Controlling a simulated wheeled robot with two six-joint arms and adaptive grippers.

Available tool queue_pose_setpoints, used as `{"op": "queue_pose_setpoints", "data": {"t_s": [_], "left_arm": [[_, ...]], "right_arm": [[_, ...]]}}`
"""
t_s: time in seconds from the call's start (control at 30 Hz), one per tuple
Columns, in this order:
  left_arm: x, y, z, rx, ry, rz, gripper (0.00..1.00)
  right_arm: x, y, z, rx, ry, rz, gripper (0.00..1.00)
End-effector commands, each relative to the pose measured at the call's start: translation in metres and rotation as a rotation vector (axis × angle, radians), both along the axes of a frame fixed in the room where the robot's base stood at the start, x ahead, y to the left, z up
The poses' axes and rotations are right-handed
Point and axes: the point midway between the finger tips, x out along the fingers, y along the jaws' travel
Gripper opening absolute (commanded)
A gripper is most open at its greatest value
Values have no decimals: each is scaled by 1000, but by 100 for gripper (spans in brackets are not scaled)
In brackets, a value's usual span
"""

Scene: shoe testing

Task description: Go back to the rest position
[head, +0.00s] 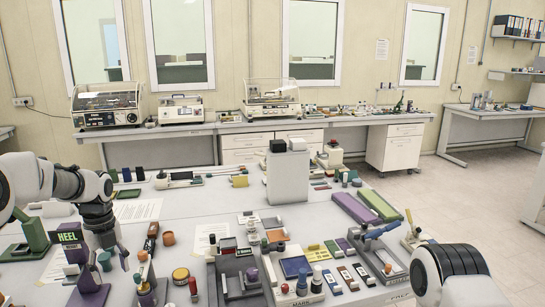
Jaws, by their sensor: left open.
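My left arm comes in from the left edge, with its dark gripper (108,262) pointing down over the left front of the table. The left gripper is open, and I see nothing held between its fingers. It is close beside a purple stand with a green "HEEL" label (70,237); whether they touch I cannot tell. My right arm shows only as a white and black link at the lower right. My right gripper is out of the picture.
The grey table (225,202) is crowded in front with small pots, blocks and a tray (240,276). A grey box-shaped device (287,175) stands mid-table. Purple and green slabs (380,205) lie at the right. A bench with instruments (230,127) lines the wall. Floor is free at right.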

Motion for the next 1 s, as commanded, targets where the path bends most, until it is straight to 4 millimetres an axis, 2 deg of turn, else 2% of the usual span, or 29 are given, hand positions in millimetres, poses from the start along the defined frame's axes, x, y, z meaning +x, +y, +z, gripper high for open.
{"op": "queue_pose_setpoints", "data": {"t_s": [0.03, 0.17, 0.27, 0.37, 0.47, 0.57, 0.6, 0.67, 0.7, 0.77, 0.8, 0.87, 0.9, 1.0], "left_arm": [[-3, -2, -16, 3, 21, -5, 56], [-15, -10, -51, 6, 87, -20, 56], [-32, -18, -83, 5, 156, -34, 56], [-55, -29, -119, 1, 232, -50, 56], [-84, -43, -165, -5, 306, -60, 56], [-126, -60, -223, -1, 380, -21, 56], [-148, -69, -249, 7, 407, 20, 56], [-186, -82, -288, 26, 441, 108, 56], [-213, -91, -312, 45, 457, 185, 56], [-256, -104, -344, 82, 469, 330, 56], [-287, -112, -362, 113, 468, 451, 56], [-337, -124, -384, 171, 451, 680, 56], [-363, -130, -391, 208, 420, 850, 56], [-404, -137, -391, 265, 301, 1289, 56]], "right_arm": [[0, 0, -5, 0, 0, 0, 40], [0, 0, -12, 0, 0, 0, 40], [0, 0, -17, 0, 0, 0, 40], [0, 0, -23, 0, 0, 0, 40], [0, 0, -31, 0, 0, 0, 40], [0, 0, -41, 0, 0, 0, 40], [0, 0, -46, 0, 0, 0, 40], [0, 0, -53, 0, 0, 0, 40], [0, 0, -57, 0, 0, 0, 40], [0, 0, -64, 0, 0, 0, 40], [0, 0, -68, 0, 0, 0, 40], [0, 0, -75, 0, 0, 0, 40], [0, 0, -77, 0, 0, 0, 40], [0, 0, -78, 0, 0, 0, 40]]}}
